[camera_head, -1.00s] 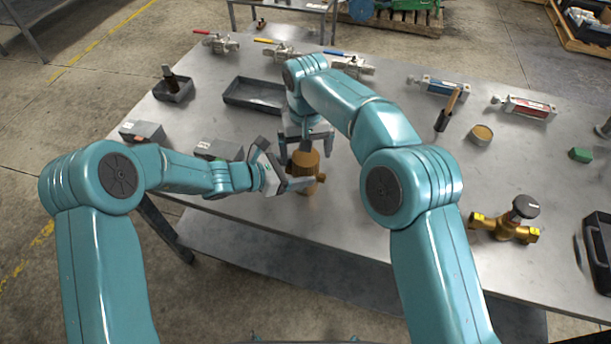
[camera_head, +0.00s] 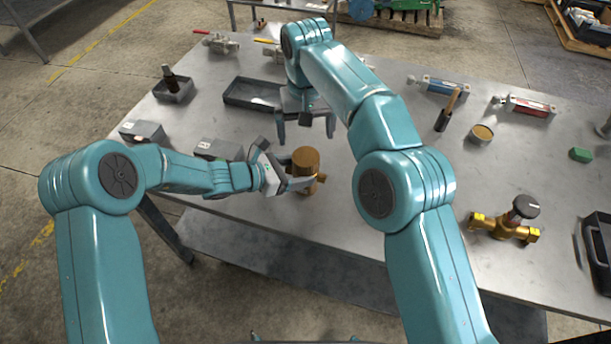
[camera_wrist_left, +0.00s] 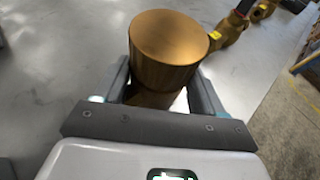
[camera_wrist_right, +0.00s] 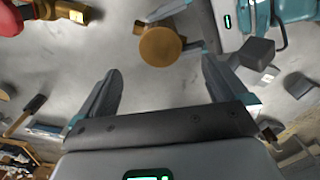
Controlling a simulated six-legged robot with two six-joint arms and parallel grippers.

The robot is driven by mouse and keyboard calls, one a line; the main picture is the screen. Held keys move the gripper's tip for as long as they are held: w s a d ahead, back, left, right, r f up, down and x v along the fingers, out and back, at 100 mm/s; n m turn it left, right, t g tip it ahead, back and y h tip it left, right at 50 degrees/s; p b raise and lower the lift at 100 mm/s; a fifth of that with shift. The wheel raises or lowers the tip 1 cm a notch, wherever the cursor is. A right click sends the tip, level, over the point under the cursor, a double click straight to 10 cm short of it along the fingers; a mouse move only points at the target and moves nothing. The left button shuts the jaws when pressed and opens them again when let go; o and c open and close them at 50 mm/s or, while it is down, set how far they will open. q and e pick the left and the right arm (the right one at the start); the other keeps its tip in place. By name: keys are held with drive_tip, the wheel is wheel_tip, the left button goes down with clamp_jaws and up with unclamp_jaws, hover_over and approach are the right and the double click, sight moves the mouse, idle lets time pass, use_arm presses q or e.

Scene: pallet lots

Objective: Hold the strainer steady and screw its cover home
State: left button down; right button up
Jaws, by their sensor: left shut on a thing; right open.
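The brass strainer (camera_head: 318,178) stands on the steel table near its front edge. Its round brass cover (camera_head: 306,158) sits on top; it also shows in the left wrist view (camera_wrist_left: 168,45) and the right wrist view (camera_wrist_right: 160,46). I cannot tell how far the cover is threaded on. My left gripper (camera_head: 298,184) is shut on the strainer body below the cover, with a finger on each side. My right gripper (camera_head: 305,130) is open and empty, behind and above the cover, clear of it. The strainer's lower body is mostly hidden by the left fingers and cover.
A brass valve with a black knob (camera_head: 508,222) stands at right. A shallow grey tray (camera_head: 255,94), grey boxes (camera_head: 218,149), a hammer-like tool (camera_head: 447,110) and a round tin (camera_head: 481,134) lie around. A black bin (camera_head: 597,250) is at the right edge.

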wheel_tip(320, 180, up, 2)
drive_tip(key=shift+r, duration=0.2)
use_arm(q)
unclamp_jaws()
drive_tip(key=b+v, duration=0.2)
drive_tip(key=v, duration=1.4)
drive_tip(key=shift+s+a, duration=0.1)
use_arm(e)
wheel_tip(320, 180, down, 2)
drive_tip(key=shift+f, duration=0.1)
